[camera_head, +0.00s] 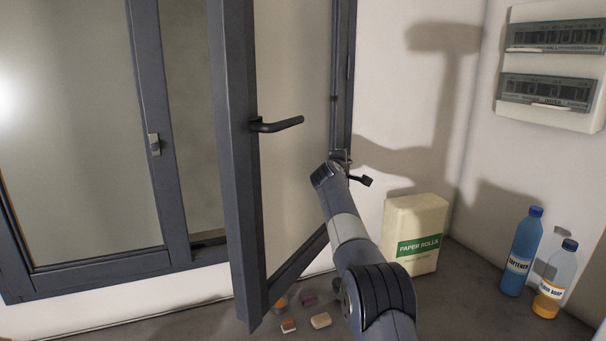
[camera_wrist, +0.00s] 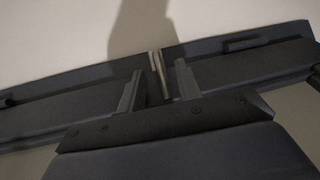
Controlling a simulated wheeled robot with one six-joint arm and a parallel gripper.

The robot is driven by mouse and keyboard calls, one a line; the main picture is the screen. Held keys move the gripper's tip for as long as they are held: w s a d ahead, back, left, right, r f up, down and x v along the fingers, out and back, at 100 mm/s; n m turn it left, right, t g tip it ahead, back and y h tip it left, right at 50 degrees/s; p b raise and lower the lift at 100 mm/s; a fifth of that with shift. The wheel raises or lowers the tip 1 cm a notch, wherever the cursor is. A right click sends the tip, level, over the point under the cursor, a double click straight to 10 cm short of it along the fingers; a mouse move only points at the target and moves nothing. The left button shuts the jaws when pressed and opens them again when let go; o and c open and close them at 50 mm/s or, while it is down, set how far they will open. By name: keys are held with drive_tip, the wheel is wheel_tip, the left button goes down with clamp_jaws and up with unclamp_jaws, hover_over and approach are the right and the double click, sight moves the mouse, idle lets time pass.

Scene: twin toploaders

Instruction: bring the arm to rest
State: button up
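My arm reaches up from the bottom of the head view, and my gripper (camera_head: 350,168) is at its far end, in front of the dark window frame's right side. In the wrist view, the two fingers of my gripper (camera_wrist: 157,84) stand apart, so it is open. A thin pale metal piece (camera_wrist: 157,68) shows between the fingers on the dark frame. I cannot tell whether the fingers touch it. Nothing is seen held.
The open window sash (camera_head: 238,170) with a black handle (camera_head: 277,125) stands just left of my arm. A paper rolls pack (camera_head: 414,222), a blue softener bottle (camera_head: 522,252) and an orange soap bottle (camera_head: 555,282) stand right. Several small blocks (camera_head: 320,320) lie below the sash.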

drive_tip(key=n, duration=0.1)
drive_tip(key=f+n+t, duration=0.1)
drive_tip(key=w+n+t+h+b, duration=0.1)
drive_tip(key=shift+w+d+f, duration=0.1)
drive_tip(key=shift+d+f, duration=0.15)
drive_tip(key=shift+f, duration=0.15)
idle(0.5)
drive_tip(key=shift+t, duration=0.3)
drive_tip(key=shift+d+r+b, duration=0.1)
drive_tip(key=shift+r+b, duration=0.05)
drive_tip(key=shift+b, duration=0.15)
